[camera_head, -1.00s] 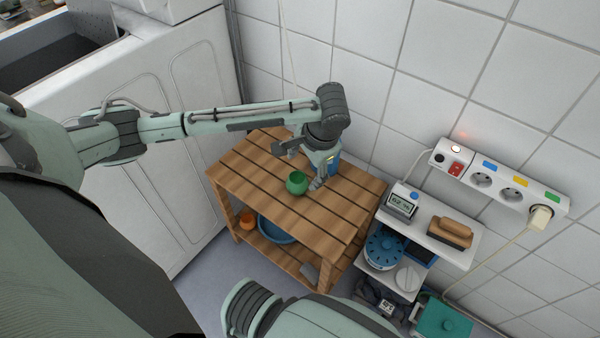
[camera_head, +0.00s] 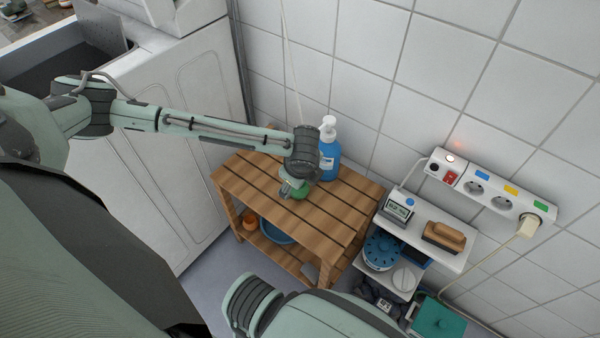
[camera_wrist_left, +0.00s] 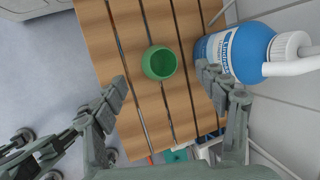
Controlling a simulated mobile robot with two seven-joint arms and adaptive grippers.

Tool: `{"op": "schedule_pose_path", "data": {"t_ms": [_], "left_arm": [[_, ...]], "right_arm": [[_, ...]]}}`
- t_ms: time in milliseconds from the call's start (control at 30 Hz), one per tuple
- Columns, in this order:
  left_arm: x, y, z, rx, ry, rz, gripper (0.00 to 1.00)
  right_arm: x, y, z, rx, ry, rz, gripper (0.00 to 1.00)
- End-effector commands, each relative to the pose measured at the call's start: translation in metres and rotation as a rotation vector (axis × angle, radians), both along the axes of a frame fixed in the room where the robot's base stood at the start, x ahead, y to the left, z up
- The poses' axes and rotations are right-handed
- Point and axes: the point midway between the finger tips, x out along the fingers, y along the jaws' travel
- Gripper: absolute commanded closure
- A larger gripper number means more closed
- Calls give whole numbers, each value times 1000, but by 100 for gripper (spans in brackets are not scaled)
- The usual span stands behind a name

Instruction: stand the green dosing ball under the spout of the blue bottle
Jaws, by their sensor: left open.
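The green dosing ball (camera_head: 301,193) is on the slatted wooden table, partly hidden by my left gripper (camera_head: 292,190). In the left wrist view the ball (camera_wrist_left: 160,63) shows its round opening, just beyond and between the spread fingertips of my left gripper (camera_wrist_left: 164,78). The gripper is open and empty. The blue bottle (camera_head: 329,162), with a white pump top (camera_head: 328,127), stands upright at the table's back edge near the wall. In the wrist view the bottle (camera_wrist_left: 250,52) is right of the ball, close to the right finger. My right gripper is not in view.
The wooden table (camera_head: 340,208) has clear slats to the right. A blue basin (camera_head: 276,230) and an orange pot (camera_head: 250,222) sit on its lower shelf. A white shelf (camera_head: 460,262) with a meter (camera_head: 397,208) and brush (camera_head: 444,236) stands right. The tiled wall is behind.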

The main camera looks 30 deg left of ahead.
Motion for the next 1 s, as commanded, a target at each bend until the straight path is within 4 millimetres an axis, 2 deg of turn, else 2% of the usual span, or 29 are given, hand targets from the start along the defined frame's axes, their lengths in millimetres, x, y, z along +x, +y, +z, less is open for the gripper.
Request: {"op": "schedule_pose_path", "data": {"t_ms": [500,800,1000], "left_arm": [[19,9,-63,1,0,5,27],[21,11,-69,0,0,4,27],[21,11,-69,0,0,4,51]], "right_arm": [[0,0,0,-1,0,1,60],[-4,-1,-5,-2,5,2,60],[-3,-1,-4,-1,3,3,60]]}}
